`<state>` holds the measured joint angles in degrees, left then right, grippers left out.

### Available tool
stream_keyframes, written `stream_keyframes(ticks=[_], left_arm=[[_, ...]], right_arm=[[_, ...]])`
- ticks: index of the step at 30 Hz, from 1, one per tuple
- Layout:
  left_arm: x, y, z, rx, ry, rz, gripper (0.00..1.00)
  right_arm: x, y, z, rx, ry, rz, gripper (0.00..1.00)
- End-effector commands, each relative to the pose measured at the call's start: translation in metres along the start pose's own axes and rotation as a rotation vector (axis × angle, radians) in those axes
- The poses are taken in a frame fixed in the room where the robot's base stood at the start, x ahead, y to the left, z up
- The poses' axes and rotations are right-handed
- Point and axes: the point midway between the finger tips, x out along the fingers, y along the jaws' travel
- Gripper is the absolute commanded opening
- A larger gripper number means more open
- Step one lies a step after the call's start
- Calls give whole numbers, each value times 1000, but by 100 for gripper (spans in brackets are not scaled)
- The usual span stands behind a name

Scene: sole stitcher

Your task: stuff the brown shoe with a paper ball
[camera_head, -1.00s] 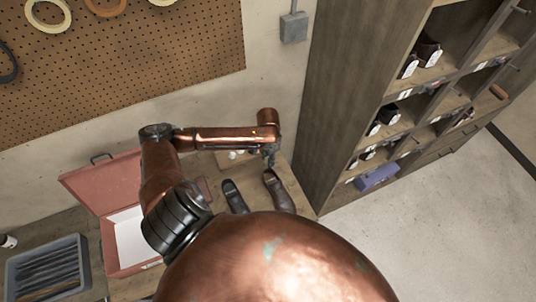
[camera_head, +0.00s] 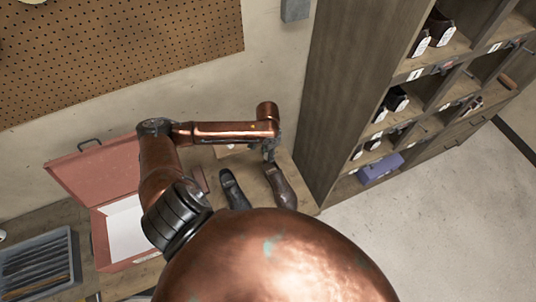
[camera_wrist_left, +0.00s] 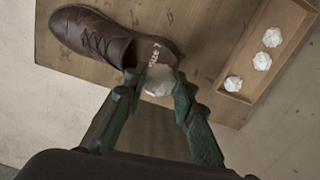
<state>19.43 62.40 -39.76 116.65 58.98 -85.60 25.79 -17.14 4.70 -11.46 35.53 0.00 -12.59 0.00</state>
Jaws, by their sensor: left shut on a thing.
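The brown shoe (camera_head: 283,188) lies on the wooden bench at its right end, and a darker shoe (camera_head: 233,189) lies to its left. In the left wrist view the brown lace-up shoe (camera_wrist_left: 90,36) shows at upper left, with its opening toward my gripper. My left gripper (camera_wrist_left: 155,88) is shut on a white paper ball (camera_wrist_left: 159,79), at the heel end of the shoe opening. I cannot tell whether the ball touches the shoe. In the head view my left gripper (camera_head: 268,156) is over the heel end; the ball is hidden there. My right gripper is out of view.
A shallow wooden tray (camera_wrist_left: 285,38) with 3 paper balls lies beside the shoe. A red open case (camera_head: 97,177) and a grey tray (camera_head: 73,262) are to the left. A tall shelf (camera_head: 345,100) stands close on the right.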

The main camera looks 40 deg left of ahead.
Motion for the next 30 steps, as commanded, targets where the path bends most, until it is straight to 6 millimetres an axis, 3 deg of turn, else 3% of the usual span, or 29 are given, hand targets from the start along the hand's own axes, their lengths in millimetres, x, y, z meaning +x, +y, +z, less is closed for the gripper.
stream_keyframes(ticks=[4,5,13,23,30], left_arm=[[-1,0,0,0,0,-1,17],[-1,0,0,0,0,0,26],[-1,0,0,0,0,-1,44],[-4,-1,0,0,1,-1,44],[-42,-2,-1,1,3,-4,44]], right_arm=[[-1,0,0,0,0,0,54],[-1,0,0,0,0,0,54],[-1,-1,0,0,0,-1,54],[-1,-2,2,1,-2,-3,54],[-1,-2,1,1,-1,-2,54]])
